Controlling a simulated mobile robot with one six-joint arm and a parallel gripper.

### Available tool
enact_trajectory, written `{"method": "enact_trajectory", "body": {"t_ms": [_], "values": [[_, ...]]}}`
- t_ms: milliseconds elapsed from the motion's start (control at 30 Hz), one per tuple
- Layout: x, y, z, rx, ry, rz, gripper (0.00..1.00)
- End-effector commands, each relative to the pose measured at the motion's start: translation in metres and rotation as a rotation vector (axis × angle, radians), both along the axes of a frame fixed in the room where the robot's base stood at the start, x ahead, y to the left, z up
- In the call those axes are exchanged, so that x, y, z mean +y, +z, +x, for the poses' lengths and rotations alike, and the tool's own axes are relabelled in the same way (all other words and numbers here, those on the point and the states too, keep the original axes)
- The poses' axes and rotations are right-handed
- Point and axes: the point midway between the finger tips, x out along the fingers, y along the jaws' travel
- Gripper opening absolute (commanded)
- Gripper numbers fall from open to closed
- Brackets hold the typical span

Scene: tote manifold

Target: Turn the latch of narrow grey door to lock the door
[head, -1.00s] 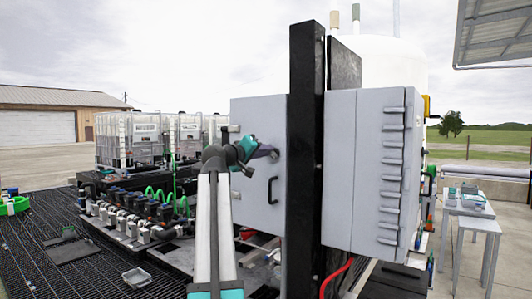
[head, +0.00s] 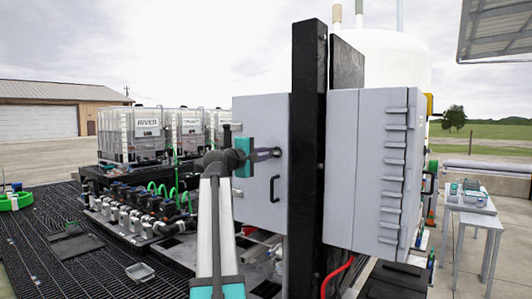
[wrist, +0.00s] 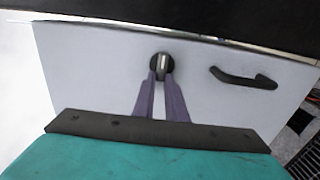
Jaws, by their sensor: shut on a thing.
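The narrow grey door (head: 257,110) is the left grey panel beside the black post, and it fills much of the wrist view (wrist: 95,70). Its latch (wrist: 162,64) is a round dark knob with a light raised grip. The door's black handle (head: 274,189) is below the latch in the head view, and it shows right of the latch in the wrist view (wrist: 243,78). My gripper (head: 275,153) reaches the door from the left. In the wrist view its purple fingers (wrist: 162,76) are shut on the latch's grip. The fingers partly hide the latch in the head view.
A tall black post (head: 306,160) stands right of the door. A larger grey cabinet (head: 372,175) is beyond it. Valves and green hoses (head: 150,200) lie left of my arm, with white tanks (head: 145,133) behind. A red hose (head: 338,277) runs low near the post.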

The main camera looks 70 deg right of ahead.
Motion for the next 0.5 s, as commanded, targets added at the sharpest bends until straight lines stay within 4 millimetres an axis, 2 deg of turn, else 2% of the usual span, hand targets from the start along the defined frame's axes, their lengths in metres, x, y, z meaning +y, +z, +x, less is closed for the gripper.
{"method": "enact_trajectory", "body": {"t_ms": [467, 500], "values": [[0.0001, -0.0023, -0.0010, 0.017, -0.003, 0.007, 0.00], [0.0002, -0.0023, -0.0010, 0.016, -0.003, 0.008, 0.18]]}}
